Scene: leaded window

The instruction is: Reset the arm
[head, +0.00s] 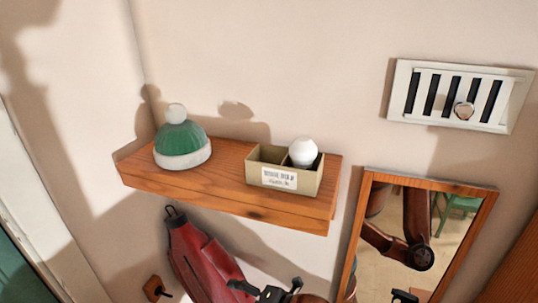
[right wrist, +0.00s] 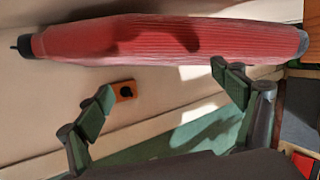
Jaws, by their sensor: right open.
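My right gripper (head: 268,290) shows at the bottom edge of the head view, below the shelf and beside the lower part of a long red hanging thing (head: 200,252). In the right wrist view my right gripper (right wrist: 165,88) is open, with its two dark fingers spread wide and nothing between them. The red ribbed thing (right wrist: 160,40) lies across the top of that view, beyond the fingers. I cannot tell whether a finger touches it. My left gripper is not in view.
A wooden shelf (head: 225,204) holds a green and white bobble hat (head: 182,145) and a divided box (head: 287,183) with a white ball (head: 303,152). A wooden peg block (head: 154,287) is lower left. A mirror (head: 489,203) and a wall vent (head: 402,92) are right.

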